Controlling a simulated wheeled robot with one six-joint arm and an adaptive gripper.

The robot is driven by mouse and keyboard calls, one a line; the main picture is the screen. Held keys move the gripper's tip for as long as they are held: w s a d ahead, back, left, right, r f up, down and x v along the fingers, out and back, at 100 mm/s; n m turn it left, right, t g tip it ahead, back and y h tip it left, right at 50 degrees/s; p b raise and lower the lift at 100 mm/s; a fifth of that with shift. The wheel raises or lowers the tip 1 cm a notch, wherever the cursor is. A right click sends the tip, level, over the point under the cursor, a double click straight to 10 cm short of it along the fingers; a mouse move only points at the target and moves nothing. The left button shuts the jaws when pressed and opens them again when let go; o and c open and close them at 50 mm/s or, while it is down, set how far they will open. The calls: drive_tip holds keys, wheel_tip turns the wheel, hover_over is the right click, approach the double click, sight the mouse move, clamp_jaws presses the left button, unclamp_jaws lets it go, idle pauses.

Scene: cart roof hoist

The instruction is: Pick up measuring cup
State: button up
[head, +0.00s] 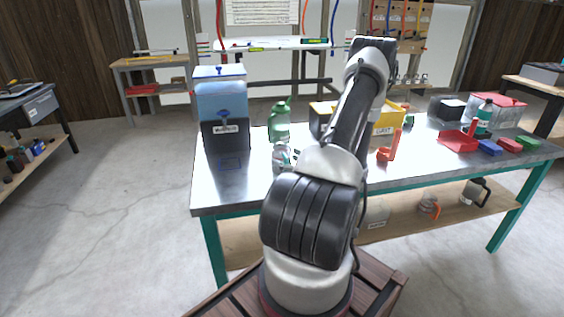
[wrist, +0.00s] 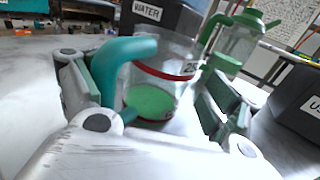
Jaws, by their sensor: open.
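The measuring cup (wrist: 178,85) is clear, with a teal handle (wrist: 128,58), red bands and green at its bottom. It stands between the spread fingers of my gripper (wrist: 158,88) in the wrist view. The handle points toward the left finger and the near side. The fingers are open on either side, and I cannot tell whether either touches the cup. In the head view my arm covers most of this spot; a small clear shape (head: 282,157) shows beside it, too small to make out.
A blue dispenser (head: 222,105) stands at the table's left end. A green jug (head: 279,122) is close behind the cup. An orange-red item (head: 390,146), a red tray (head: 459,141) and colored blocks lie right of my arm. The front-left metal tabletop (head: 225,190) is clear.

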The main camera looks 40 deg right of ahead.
clamp_jaws()
idle(0.3)
drive_tip(key=shift+r, duration=0.1)
